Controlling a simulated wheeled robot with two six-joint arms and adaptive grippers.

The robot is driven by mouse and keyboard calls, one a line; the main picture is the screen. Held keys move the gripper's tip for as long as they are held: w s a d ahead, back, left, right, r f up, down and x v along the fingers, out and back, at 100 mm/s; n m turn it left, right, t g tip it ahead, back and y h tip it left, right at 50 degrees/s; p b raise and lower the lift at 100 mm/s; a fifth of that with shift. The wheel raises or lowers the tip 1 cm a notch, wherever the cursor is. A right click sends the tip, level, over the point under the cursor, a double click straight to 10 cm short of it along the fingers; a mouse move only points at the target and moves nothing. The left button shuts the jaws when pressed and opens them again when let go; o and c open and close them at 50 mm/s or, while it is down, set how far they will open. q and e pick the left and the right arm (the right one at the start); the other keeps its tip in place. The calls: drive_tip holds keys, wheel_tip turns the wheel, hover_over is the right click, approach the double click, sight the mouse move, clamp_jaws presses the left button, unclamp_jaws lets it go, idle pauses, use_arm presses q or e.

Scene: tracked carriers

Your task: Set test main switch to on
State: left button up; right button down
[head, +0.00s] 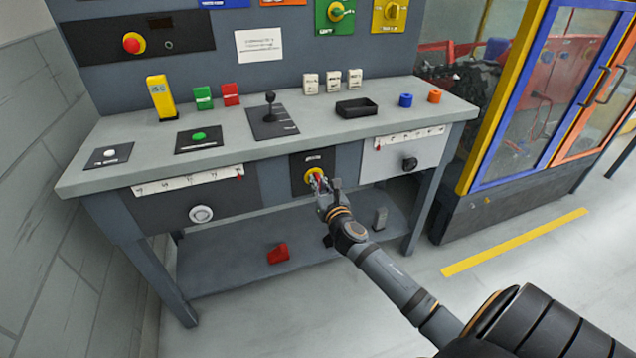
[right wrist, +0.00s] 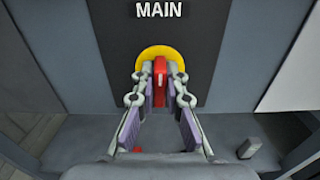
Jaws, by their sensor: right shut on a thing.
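The main switch is a red handle (right wrist: 160,82) on a yellow disc (right wrist: 166,57), set in a dark front panel under the word MAIN. In the head view the switch's yellow disc (head: 311,174) shows at the middle of the bench front, partly hidden by my gripper. In the right wrist view the red handle points upright. My right gripper (head: 321,186) is at the switch, and its fingers (right wrist: 160,100) are shut on the red handle, one on each side. My left gripper is not in view.
The grey bench top (head: 345,143) holds a joystick (head: 271,106), a black tray (head: 356,108) and several coloured blocks. A round knob (head: 201,214) sits left of the switch, a black knob (head: 410,163) right. A red block (head: 278,254) lies on the lower shelf.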

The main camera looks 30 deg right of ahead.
drive_tip(key=m, duration=0.3)
drive_tip(key=shift+d, duration=0.1)
drive_tip(key=shift+m, duration=1.1)
drive_tip(key=shift+f+m, duration=0.1)
drive_tip(key=shift+m, duration=0.8)
drive_tip(key=m, duration=0.2)
drive_tip(key=shift+d+m+b, duration=0.1)
drive_tip(key=shift+m+b, duration=0.2)
drive_tip(key=shift+m, duration=0.1)
drive_tip(key=shift+f+m, duration=0.1)
drive_tip(key=shift+m, duration=0.3)
drive_tip(key=m+b, duration=0.1)
drive_tip(key=m, duration=0.2)
use_arm(q)
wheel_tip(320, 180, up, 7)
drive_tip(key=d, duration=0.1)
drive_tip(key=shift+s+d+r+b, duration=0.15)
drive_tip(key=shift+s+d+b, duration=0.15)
drive_tip(key=shift+b, duration=0.1)
use_arm(e)
drive_tip(key=shift+f+m, duration=0.1)
drive_tip(key=shift+m, duration=1.9)
